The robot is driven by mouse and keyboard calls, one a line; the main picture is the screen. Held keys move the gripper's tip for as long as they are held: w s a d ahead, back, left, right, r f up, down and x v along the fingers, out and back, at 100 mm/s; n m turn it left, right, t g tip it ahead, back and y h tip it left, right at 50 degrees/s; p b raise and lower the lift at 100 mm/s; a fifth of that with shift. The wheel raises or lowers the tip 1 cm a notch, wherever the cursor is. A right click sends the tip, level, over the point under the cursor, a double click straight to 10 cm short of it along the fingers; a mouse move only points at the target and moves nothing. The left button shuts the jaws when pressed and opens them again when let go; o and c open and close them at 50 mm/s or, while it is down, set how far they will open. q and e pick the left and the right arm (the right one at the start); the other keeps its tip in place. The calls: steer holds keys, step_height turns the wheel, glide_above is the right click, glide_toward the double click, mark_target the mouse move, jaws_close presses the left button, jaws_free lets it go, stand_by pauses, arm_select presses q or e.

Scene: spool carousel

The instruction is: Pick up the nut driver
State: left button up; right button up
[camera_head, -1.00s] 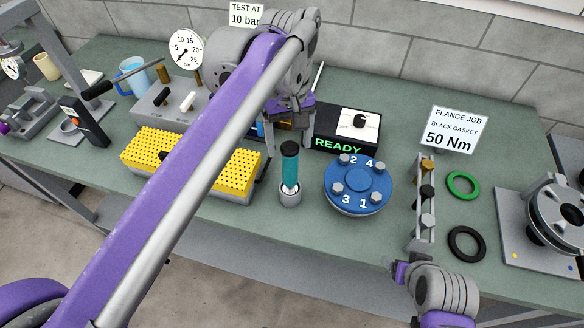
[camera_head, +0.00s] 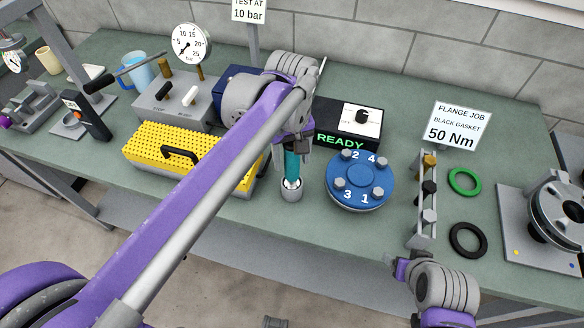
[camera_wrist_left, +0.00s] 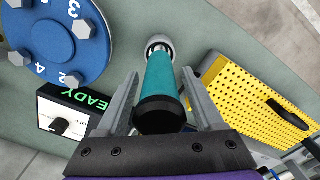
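The nut driver, with a teal handle (camera_head: 292,165) and black end cap, stands upright in a small grey holder (camera_head: 290,193) near the table's front edge. In the left wrist view the nut driver (camera_wrist_left: 163,85) sits between the two fingers of my left gripper (camera_wrist_left: 160,74). The fingers are spread on either side with small gaps beside the handle. In the head view my left gripper (camera_head: 292,148) is over the driver's top and hides its cap. My right gripper (camera_head: 398,272) is at the table's front edge on the right; its fingers are too small to judge.
A blue numbered flange (camera_head: 358,182) stands just right of the driver, and a yellow perforated case (camera_head: 160,155) just left. The READY box (camera_head: 340,140) is behind. A bolt rack (camera_head: 424,225) and green (camera_head: 464,181) and black (camera_head: 467,240) rings lie farther right.

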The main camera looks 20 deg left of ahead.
arm_select(q)
jaws_close()
